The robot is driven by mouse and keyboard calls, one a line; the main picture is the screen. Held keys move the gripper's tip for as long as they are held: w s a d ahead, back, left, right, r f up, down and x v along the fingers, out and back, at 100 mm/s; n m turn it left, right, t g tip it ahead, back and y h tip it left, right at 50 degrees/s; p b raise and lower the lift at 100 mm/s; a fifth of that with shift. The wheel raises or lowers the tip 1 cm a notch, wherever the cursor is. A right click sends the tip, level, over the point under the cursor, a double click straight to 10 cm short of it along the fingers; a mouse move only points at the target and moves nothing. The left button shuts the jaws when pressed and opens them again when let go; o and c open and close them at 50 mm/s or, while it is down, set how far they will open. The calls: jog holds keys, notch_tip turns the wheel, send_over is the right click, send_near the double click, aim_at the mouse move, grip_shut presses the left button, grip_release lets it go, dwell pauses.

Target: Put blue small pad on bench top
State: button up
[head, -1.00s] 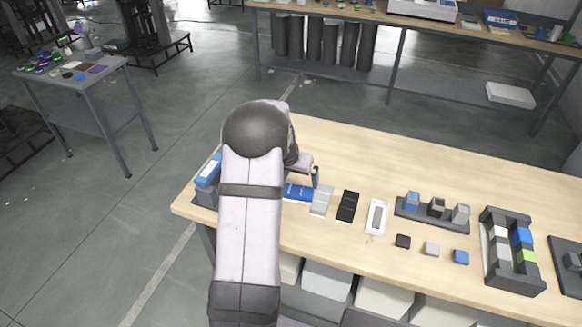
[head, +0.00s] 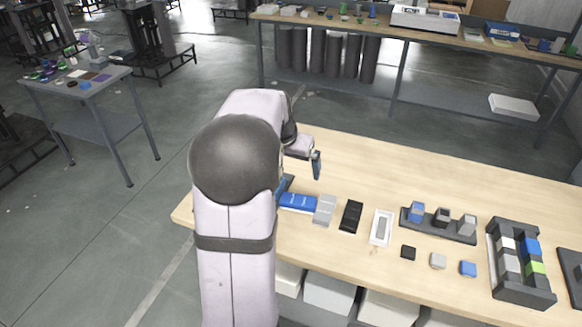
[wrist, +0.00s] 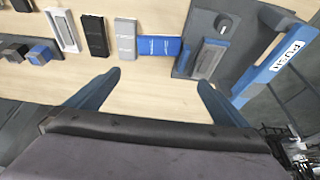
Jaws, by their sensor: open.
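A flat blue pad with white marks (head: 298,203) lies on the wooden bench top (head: 380,165), at the left end of a row of flat pieces. It also shows in the wrist view (wrist: 158,47), between a light grey piece and a dark tray. My gripper (head: 299,178) is above the bench near this pad, partly hidden by my arm. In the wrist view my gripper (wrist: 159,80) has its two blue fingers wide apart, with bare wood and nothing held between them. The blue pad lies just beyond the fingertips.
Grey (head: 325,210), black (head: 350,216) and white (head: 381,228) pieces continue the row. Small cubes, including a blue one (head: 468,268), lie near the front edge. The bench behind the row is clear.

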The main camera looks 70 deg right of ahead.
jog(key=shift+a+r, duration=0.1)
jog(key=shift+r, duration=0.05)
jog(key=w+a+f+n+t+y, duration=0.15)
jog(key=w+a+n, duration=0.25)
jog(key=w+a, duration=0.55)
jog(key=w+a+f+n+y, duration=0.1)
jog(key=w+a+f+n, duration=0.25)
jog(key=w+a, duration=0.6)
jog(key=s+a+f+n, duration=0.1)
jog(key=s+a+n, duration=0.2)
jog(key=a, duration=0.6)
jog(key=s+a+f+n+g+y, duration=0.1)
jog(key=s+a+f+n, duration=0.1)
jog(key=a, duration=0.8)
jog(key=s+a+f+n+y, duration=0.1)
jog(key=s+a+n, duration=0.2)
jog(key=a, duration=0.7)
jog(key=shift+s+f+n, duration=0.15)
jog(key=shift+s+n, duration=0.25)
jog(key=shift+n, duration=0.85)
